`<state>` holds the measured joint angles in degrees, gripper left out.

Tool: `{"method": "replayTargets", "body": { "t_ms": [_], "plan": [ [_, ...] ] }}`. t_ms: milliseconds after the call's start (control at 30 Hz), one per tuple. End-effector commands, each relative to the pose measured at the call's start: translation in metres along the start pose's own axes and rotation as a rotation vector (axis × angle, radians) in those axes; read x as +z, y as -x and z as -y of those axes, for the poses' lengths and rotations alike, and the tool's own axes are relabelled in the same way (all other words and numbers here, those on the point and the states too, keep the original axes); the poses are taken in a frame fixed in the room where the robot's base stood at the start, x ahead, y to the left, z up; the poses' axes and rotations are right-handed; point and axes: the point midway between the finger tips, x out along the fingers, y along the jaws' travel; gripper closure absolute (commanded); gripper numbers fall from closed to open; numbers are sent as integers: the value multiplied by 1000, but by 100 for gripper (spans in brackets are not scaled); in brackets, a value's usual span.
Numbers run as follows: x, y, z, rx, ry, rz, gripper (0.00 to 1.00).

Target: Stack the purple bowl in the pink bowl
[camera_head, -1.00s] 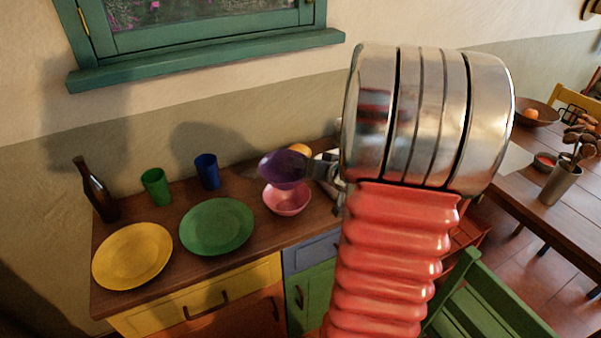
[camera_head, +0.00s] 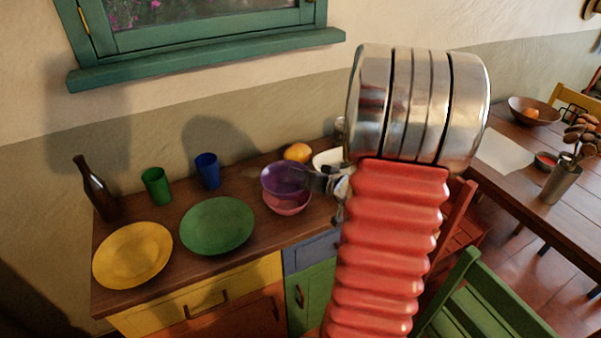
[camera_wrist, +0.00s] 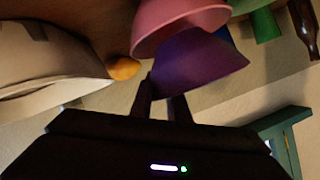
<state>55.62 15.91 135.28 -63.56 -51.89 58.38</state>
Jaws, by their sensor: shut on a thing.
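The purple bowl (camera_head: 285,176) is upright, its near side overlapping the pink bowl (camera_head: 288,207) on the counter. In the wrist view, which is upside down, the purple bowl (camera_wrist: 205,68) has its base at the rim of the pink bowl (camera_wrist: 175,18). I cannot tell whether the two touch. My gripper (camera_head: 316,180) is shut on the right side of the purple bowl's rim. In the wrist view its fingers (camera_wrist: 163,98) meet the bowl's edge. Most of the pink bowl's inside is hidden.
The wooden counter holds a green plate (camera_head: 217,226), a yellow plate (camera_head: 132,255), a blue cup (camera_head: 207,171), a green cup (camera_head: 156,186) and a dark bottle (camera_head: 97,188). A yellow-orange fruit (camera_head: 297,152) and a white dish (camera_head: 328,160) stand behind the bowls.

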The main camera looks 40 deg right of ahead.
Motion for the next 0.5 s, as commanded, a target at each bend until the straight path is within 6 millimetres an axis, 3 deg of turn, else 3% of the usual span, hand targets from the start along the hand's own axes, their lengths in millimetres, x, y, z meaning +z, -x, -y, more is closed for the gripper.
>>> {"method": "replayTargets", "body": {
  "t_ms": [267,300,500],
  "plan": [
    [3,-2,-2,-1,0,-1,100],
    [4,-2,-2,0,0,0,84],
    [3,-2,-2,0,0,0,70]
  ]
}}
